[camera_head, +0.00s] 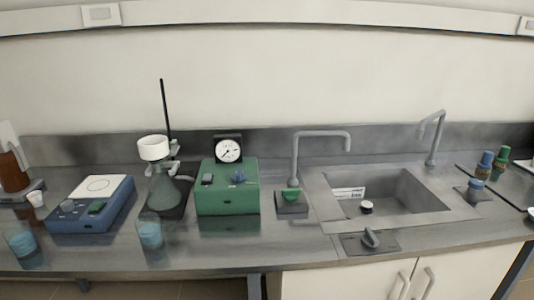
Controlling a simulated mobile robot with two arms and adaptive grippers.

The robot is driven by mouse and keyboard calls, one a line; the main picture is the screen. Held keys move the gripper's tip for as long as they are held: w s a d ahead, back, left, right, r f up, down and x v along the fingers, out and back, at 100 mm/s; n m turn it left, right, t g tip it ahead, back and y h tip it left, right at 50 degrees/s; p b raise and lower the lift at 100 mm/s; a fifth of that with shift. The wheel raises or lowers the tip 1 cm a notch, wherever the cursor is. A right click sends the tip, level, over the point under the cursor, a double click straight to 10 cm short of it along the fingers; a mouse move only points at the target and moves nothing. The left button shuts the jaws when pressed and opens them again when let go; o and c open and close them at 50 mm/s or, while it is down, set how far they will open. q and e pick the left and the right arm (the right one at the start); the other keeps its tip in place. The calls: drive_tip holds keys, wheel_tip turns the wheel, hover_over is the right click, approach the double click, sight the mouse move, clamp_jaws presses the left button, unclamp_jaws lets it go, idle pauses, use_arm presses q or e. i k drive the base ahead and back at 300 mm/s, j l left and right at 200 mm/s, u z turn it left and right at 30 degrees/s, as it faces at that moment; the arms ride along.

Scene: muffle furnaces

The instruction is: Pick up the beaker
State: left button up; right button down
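Two small clear beakers with blue liquid stand on the grey bench in the head view. One beaker (150,235) is near the front edge, in front of the conical flask. The other beaker (22,244) is at the far left, in front of the blue device. Both look upright, and their clear upper walls are faint. Neither of my grippers shows in this view.
A blue stirrer-like device (117,200), a conical flask (165,193) with a white funnel on a stand, and a green box (242,199) with a gauge stand behind. A sink (405,192) with taps is right. Bare bench (255,250) lies before the green box.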

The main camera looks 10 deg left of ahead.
sight(150, 232)
drive_tip(key=j+u, duration=0.1)
drive_tip(key=u, duration=0.25)
drive_tip(key=k+j+u, duration=0.1)
drive_tip(key=u, duration=0.25)
drive_tip(key=j+u, duration=0.1)
drive_tip(key=u, duration=0.25)
